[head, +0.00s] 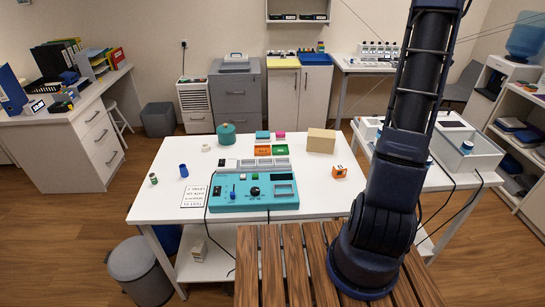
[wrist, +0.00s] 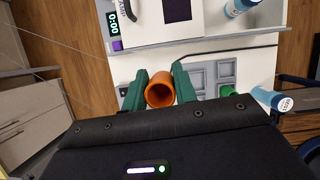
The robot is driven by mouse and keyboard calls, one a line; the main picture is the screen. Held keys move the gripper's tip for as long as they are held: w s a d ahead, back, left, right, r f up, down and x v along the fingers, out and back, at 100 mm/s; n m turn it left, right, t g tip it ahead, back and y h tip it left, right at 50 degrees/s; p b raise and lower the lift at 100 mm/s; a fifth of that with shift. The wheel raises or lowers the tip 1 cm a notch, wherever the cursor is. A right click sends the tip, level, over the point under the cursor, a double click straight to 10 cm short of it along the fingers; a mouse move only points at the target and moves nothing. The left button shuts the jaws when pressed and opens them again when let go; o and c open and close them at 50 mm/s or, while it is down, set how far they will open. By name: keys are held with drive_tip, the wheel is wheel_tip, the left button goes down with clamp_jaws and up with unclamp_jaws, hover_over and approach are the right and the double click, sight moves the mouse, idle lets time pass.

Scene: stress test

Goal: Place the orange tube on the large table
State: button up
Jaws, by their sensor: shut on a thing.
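An orange tube (wrist: 159,93) sits between the two green fingers of my gripper (wrist: 161,79) in the wrist view, its open round end facing the camera. The fingers are shut on its sides. White equipment and a pale work surface show beyond the tube; I cannot tell how high the tube is above them. The large white table (head: 322,202) stands in the middle of the head view. My gripper and the tube are outside the head view; only my dark arm shows there, running up past the top edge.
The table's front right is clear. A blue-labelled bottle (wrist: 271,98) lies right of the tube.

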drive_tip(key=w+a+f+n, duration=0.1)
drive_tip(key=w+a, duration=0.4)
drive_tip(key=a, duration=0.5)
drive_tip(key=w+a+n+t, duration=0.15)
drive_tip(key=w+a, duration=0.25)
drive_tip(key=a, duration=0.5)
drive_tip(key=w+a+f+n, duration=0.15)
drive_tip(key=w+a, duration=0.35)
drive_tip(key=a, duration=0.5)
drive_tip(key=a+f+n+t+y, duration=0.1)
drive_tip(key=a+n, duration=0.3)
drive_tip(key=a, duration=2.8)
drive_tip(key=shift+w+a+f+n, duration=0.15)
drive_tip(key=shift+w+a+n, duration=0.1)
drive_tip(key=shift+w+n, duration=0.05)
drive_tip(key=s+a, duration=0.2)
drive_tip(key=a, duration=0.3)
drive_tip(key=s+a+n, duration=0.1)
drive_tip(key=s+a, duration=0.1)
drive_tip(key=a, duration=0.4)
drive_tip(key=s+a+f+n+t+y, duration=0.1)
drive_tip(key=a, duration=0.5)
drive_tip(key=shift+s, duration=0.4)
drive_tip(key=s+a+f+n+y, duration=0.25)
drive_tip(key=s+a+n, duration=0.45)
drive_tip(key=s+a, duration=2.75)
drive_tip(key=shift+t, duration=0.35)
drive_tip(key=f, duration=2)
drive_tip(key=shift+w+f, duration=0.2)
